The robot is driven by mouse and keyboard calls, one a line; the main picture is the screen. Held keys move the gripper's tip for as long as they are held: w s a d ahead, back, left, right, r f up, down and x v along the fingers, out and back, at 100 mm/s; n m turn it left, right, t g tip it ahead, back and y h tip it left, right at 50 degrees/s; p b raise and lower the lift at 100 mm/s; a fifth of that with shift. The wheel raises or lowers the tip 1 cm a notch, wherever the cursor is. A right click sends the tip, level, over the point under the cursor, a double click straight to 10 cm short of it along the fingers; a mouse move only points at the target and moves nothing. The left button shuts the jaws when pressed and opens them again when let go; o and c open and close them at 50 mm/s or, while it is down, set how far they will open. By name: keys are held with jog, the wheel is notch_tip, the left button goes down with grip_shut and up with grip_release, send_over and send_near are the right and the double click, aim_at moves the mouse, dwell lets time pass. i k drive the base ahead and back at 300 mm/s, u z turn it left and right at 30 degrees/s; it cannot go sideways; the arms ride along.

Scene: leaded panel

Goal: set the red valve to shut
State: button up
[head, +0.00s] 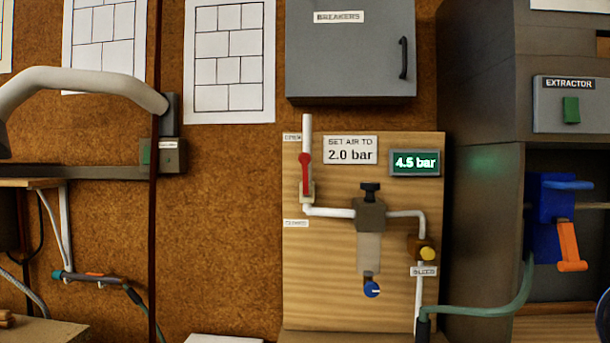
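The red valve (305,172) is on the left side of a wooden air panel (340,290), on an upright white pipe. Its red handle stands upright, in line with the pipe, with the rounded end at the top. A small label (292,137) above it seems to read open. Another (296,223) below it seems to read closed. The green display (414,162) reads 4.5 bar. I cannot make out my gripper anywhere in the head view.
Right of the valve are a sign (350,150) reading 2.0 bar, a regulator (370,215) with a blue knob, and a yellow bleed knob (427,254). A grey breaker box (350,55) hangs above. A dark extractor cabinet (480,160) stands right, with a green hose (495,308) before it.

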aim_at(304, 158)
jog(key=u, duration=2.2)
jog(key=i, duration=0.9)
jog(key=z, duration=1.1)
